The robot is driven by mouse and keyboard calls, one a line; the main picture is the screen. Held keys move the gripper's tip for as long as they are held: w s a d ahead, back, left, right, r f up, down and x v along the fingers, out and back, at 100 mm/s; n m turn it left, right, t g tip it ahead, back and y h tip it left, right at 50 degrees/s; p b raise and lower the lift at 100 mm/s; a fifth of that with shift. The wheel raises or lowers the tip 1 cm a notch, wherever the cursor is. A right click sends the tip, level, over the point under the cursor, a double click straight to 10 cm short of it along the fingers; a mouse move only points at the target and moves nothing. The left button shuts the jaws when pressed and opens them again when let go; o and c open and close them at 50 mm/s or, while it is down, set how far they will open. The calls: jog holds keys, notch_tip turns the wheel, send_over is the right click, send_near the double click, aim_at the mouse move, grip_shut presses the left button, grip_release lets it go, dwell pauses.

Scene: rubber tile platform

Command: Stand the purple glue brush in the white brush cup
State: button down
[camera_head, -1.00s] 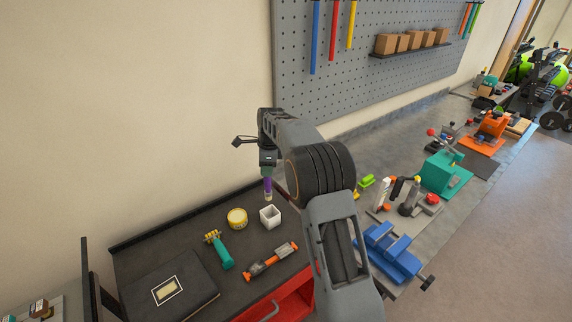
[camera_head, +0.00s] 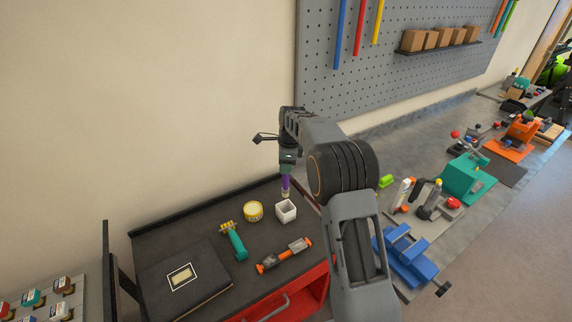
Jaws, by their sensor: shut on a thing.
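The purple glue brush (camera_head: 286,184) hangs upright from my gripper (camera_head: 287,166), which is shut on it near its top. The brush's pale lower end points down. The white brush cup (camera_head: 286,211) is a small square open cup on the dark cart top. The brush's lower end shows just above the cup's far rim in the picture. I cannot tell whether it is directly over the opening or behind it. The fingertips are small and partly hidden by the gripper body.
On the cart top (camera_head: 215,215) are a yellow tape roll (camera_head: 253,211), a teal-handled tool (camera_head: 235,243), an orange and grey tool (camera_head: 284,255) and a dark book (camera_head: 184,279). A workbench with a blue vise (camera_head: 408,254) stands at right. A pegboard (camera_head: 400,85) hangs behind.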

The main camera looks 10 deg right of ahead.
jog(key=b, duration=0.3)
send_over(285, 190)
jog(key=w, duration=0.1)
jog(key=shift+w+d+f, duration=0.1)
jog(key=shift+f, duration=1.15)
jog(key=shift+d+f, duration=0.1)
jog(key=shift+f, duration=1.15)
jog(key=shift+f+b, duration=1.35)
jog(key=shift+f, duration=2.2)
jog(key=c, duration=0.8)
grip_release()
jog(key=shift+c, duration=0.2)
notch_tip(285, 190, up, 14)
jog(key=d+b, duration=0.1)
jog(key=shift+s+d, duration=0.2)
jog(key=shift+d, duration=0.1)
jog(key=shift+f, duration=0.15)
